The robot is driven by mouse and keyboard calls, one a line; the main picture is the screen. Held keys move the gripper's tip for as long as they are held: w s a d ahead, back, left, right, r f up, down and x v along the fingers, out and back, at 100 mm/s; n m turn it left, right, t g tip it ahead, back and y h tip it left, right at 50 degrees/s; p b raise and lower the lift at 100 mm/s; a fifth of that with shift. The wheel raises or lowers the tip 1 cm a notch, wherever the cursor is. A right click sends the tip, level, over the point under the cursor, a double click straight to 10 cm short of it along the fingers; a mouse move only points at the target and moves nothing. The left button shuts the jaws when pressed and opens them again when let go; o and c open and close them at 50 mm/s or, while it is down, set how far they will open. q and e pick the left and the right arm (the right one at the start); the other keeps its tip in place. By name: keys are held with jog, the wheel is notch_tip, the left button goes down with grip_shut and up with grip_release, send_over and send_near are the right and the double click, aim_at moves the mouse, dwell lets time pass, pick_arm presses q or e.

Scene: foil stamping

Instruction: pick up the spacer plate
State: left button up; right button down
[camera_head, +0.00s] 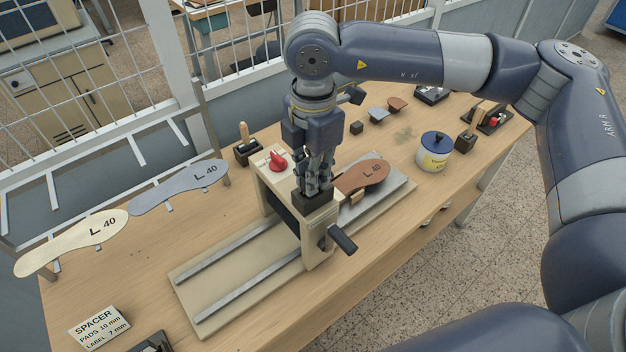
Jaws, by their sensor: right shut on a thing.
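My right gripper (318,183) points straight down over the press (320,250). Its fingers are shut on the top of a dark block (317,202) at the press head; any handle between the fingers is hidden. I cannot make out a spacer plate for certain. A card reading SPACER, PADS 10 mm, LABEL 7 mm (98,326) stands at the lower left of the table, with a dark item (154,343) beside it, cut off by the bottom edge. My left gripper is not in view.
Grey (180,187) and cream (72,242) insoles are at the left. The front rails (240,275) are clear.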

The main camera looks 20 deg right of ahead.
jog(key=shift+w+r+b, duration=0.1)
jog(key=shift+r+b, duration=0.2)
notch_tip(320, 180, up, 9)
jog(key=b, duration=0.3)
jog(key=shift+b, duration=0.35)
jog(key=shift+r, duration=0.2)
jog(key=shift+r, duration=0.1)
notch_tip(320, 180, up, 5)
jog(key=p, duration=0.2)
jog(key=shift+p, duration=0.4)
